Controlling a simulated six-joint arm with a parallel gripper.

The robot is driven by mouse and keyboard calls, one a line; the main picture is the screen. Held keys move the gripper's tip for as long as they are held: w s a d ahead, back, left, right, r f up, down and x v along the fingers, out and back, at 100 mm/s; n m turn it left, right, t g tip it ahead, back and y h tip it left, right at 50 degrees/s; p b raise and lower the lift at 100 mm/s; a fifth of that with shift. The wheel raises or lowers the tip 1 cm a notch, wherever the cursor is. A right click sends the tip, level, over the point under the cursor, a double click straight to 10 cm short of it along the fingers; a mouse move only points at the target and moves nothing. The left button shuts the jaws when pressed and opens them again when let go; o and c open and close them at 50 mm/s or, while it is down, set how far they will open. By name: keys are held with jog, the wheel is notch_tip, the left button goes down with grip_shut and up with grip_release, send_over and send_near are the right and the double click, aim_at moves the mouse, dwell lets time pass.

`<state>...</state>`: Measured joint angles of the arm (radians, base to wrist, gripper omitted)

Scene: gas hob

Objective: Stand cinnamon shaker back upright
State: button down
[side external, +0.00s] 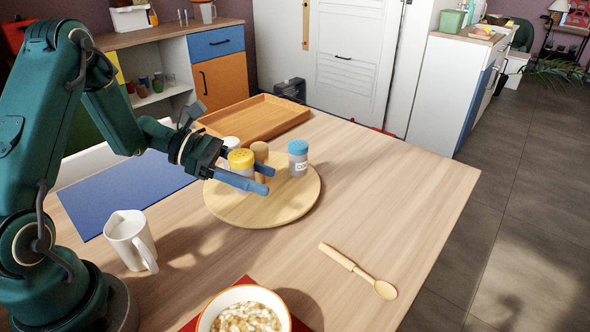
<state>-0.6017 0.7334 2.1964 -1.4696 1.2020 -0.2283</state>
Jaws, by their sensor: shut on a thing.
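A shaker with a yellow lid (241,158) stands close to upright on the round wooden board (272,213). My gripper (264,179) reaches in from the left, with one blue finger in front of this shaker and one behind it, shut on it. The front finger covers part of its body, and I see no readable label. A brown shaker (260,151) stands just behind, partly hidden by the rear finger. A blue-lidded grey shaker (298,158) stands upright to the right. A pale shaker (231,143) shows behind the yellow lid. I cannot tell which one is cinnamon.
A wooden tray (255,120) lies behind the board. A blue mat (125,193) and a white jug (130,240) are at left. A bowl of food (243,312) is at the front, and a wooden spoon (358,270) lies at right. The table right of the board is clear.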

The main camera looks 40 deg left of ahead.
aim_at(265, 210)
jog(key=shift+x, duration=0.85)
jog(key=shift+s+f, duration=0.1)
jog(key=shift+f, duration=2.1)
jog(key=shift+c, duration=1.2)
grip_release()
jog(key=shift+f, duration=0.1)
jog(key=shift+a+r, duration=0.15)
jog(key=shift+r, duration=0.05)
jog(key=v, duration=1.1)
jog(key=shift+s+a+r, duration=0.15)
jog(key=shift+s+a, duration=0.1)
jog(key=shift+s, duration=0.05)
